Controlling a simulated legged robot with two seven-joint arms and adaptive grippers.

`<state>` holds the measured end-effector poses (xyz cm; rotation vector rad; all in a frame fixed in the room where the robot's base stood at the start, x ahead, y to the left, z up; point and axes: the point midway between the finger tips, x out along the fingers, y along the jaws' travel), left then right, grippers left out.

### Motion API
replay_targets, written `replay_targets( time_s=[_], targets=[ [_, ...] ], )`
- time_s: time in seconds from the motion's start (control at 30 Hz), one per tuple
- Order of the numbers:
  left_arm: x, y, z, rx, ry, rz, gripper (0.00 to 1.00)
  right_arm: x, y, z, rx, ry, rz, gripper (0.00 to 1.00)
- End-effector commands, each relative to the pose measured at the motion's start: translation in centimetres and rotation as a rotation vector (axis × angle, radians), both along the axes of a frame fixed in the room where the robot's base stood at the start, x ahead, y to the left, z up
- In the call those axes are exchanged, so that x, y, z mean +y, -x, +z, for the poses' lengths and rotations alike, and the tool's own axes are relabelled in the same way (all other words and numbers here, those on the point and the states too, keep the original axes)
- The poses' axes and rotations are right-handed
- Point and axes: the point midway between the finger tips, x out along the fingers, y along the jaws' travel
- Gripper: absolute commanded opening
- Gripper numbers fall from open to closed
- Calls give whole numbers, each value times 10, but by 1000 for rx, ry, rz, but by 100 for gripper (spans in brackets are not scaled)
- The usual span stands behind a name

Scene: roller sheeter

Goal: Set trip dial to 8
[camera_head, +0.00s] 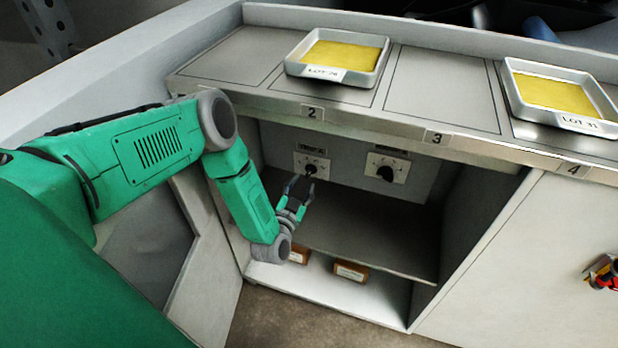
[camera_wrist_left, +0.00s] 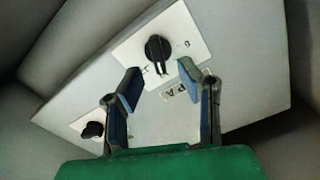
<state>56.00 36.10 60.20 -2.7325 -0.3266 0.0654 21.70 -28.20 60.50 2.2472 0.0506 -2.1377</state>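Two black dials on pale plates sit on the back wall of the open cabinet bay: a left dial (camera_head: 311,169) and a right dial (camera_head: 385,172). The labels above them are too small to read, so I cannot tell which is the trip dial. My left gripper (camera_head: 298,188) is just in front of and below the left dial, open and empty. In the left wrist view a dial (camera_wrist_left: 158,48) stands beyond the open fingers (camera_wrist_left: 160,80), apparently untouched. Another dial (camera_wrist_left: 92,130) is at lower left, partly behind a finger. My right gripper is out of view.
A shelf (camera_head: 370,235) crosses the bay below the dials, with brown boxes (camera_head: 350,271) underneath. The counter above holds two trays of yellow material, a left one (camera_head: 376,78) and a right one (camera_head: 515,104). A red and yellow object (camera_head: 605,271) is at far right.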

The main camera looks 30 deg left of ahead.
Motion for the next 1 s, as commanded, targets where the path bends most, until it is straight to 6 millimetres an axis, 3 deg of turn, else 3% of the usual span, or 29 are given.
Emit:
replay_targets(
  time_s=[0.23, 0.63, 0.67, 0.73, 1.0],
  targets=[
    [3, -34, 2, -1, -5, -2, 32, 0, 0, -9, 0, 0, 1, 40],
    [7, -41, 1, 1, -3, -2, 32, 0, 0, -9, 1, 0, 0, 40],
    [8, -41, 1, 1, -3, -2, 25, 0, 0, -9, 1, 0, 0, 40],
    [8, -41, 1, 1, -2, -2, 0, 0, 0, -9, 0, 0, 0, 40],
    [9, -41, -1, 4, 0, 1, 0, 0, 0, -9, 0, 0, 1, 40]
  ],
)
